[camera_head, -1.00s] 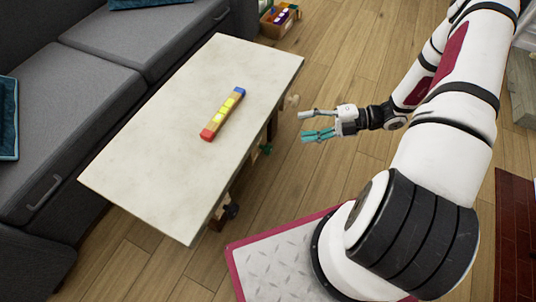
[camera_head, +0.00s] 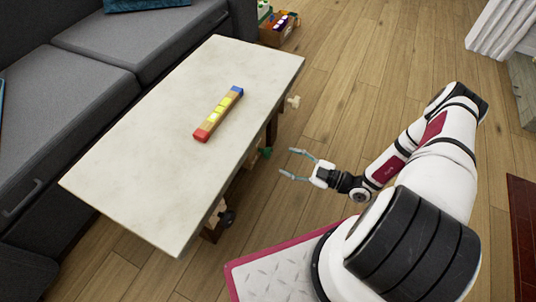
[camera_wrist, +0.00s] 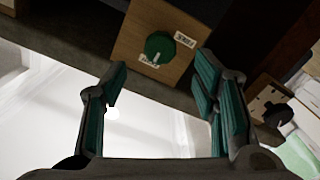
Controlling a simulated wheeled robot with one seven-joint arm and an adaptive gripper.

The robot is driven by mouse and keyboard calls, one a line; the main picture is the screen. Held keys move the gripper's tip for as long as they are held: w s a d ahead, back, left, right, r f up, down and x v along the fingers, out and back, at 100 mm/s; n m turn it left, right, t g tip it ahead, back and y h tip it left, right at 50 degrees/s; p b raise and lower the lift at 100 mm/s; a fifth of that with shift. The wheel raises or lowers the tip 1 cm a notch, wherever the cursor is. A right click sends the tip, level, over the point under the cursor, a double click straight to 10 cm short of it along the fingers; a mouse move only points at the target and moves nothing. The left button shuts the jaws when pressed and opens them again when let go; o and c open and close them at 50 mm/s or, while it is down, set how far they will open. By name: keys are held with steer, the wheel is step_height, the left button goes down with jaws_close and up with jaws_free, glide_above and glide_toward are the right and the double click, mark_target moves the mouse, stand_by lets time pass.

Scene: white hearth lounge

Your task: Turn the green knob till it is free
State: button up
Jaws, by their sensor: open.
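The green knob (camera_wrist: 159,47) is on a wooden block (camera_wrist: 130,40) in the wrist view, with a pale pointer line and two small white labels beside it. In the head view the green knob (camera_head: 265,152) shows at the right side of the white table (camera_head: 120,190), below its top. My gripper (camera_head: 285,164) is open and empty, a short way to the right of the knob and apart from it. In the wrist view my gripper (camera_wrist: 160,95) has its two fingers spread wide, with the knob beyond the fingertips. The label text is too small to read surely.
A black knob (camera_head: 227,217) and a pale knob (camera_head: 293,101) are along the same table side. A multicoloured bar (camera_head: 219,112) lies on the tabletop. A grey sofa (camera_head: 60,110) stands behind the table.

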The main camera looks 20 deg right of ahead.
mark_target(268, 153)
steer(key=b+x, duration=0.2)
steer(key=x, duration=0.6)
steer(key=shift+w+a, duration=0.2)
steer(key=shift+c, duration=0.5)
steer(key=c, duration=1.1)
